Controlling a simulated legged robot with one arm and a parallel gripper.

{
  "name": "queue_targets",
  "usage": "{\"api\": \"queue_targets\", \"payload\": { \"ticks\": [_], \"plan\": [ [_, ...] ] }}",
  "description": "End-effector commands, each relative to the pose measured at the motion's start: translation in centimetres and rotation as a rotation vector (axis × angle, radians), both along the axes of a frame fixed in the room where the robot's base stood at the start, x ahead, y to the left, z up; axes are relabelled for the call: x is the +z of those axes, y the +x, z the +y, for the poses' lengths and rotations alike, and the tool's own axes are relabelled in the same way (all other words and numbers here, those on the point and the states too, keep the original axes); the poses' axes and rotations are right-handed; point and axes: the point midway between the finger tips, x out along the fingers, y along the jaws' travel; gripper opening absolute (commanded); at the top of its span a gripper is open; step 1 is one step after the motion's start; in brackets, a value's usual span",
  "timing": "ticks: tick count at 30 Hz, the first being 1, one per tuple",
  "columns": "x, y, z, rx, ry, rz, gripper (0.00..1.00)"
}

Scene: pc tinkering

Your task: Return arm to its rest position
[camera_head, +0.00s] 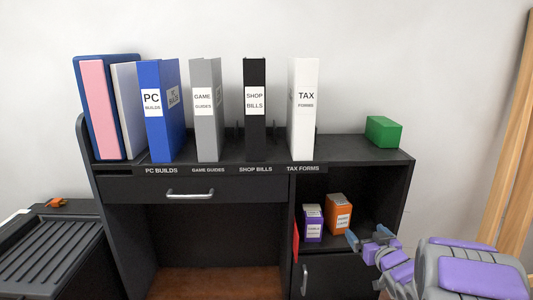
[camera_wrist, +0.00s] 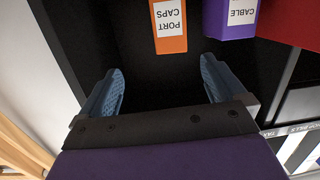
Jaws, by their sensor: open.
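My gripper (camera_head: 371,241) is at the lower right in the head view, in front of the shelf opening of the black desk (camera_head: 228,183). In the wrist view my gripper (camera_wrist: 162,92) shows two blue fingers spread wide apart with nothing between them. An orange box labelled PORT CAPS (camera_wrist: 170,24) and a purple box labelled CABLE (camera_wrist: 229,18) stand beyond the fingertips, apart from them. In the head view the orange box (camera_head: 338,214) and purple box (camera_head: 312,223) sit side by side on the shelf, left of my gripper. My arm is bent at the lower right.
Several labelled binders, including the blue PC BUILDS binder (camera_head: 158,110) and white TAX FORMS binder (camera_head: 302,110), stand on the desk top. A green box (camera_head: 383,131) sits at its right end. A red item (camera_head: 295,243) is beside the shelf. Wooden planks (camera_head: 508,150) lean at right.

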Motion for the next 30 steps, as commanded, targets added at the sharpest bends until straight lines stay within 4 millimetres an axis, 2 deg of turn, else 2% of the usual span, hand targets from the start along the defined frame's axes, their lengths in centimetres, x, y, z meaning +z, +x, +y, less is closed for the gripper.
{"api": "queue_targets", "payload": {
  "ticks": [7,14,23,30],
  "plan": [
    [-0.1,-3.5,0.2,-0.158,-0.083,0.247,0.97],
    [-1.1,-9.5,1.4,-0.272,-0.103,0.503,0.97],
    [-2.4,-20.1,5.7,-0.327,-0.077,0.854,0.97],
    [-3.3,-30.6,10.9,-0.282,-0.037,1.162,0.97]
  ]
}}
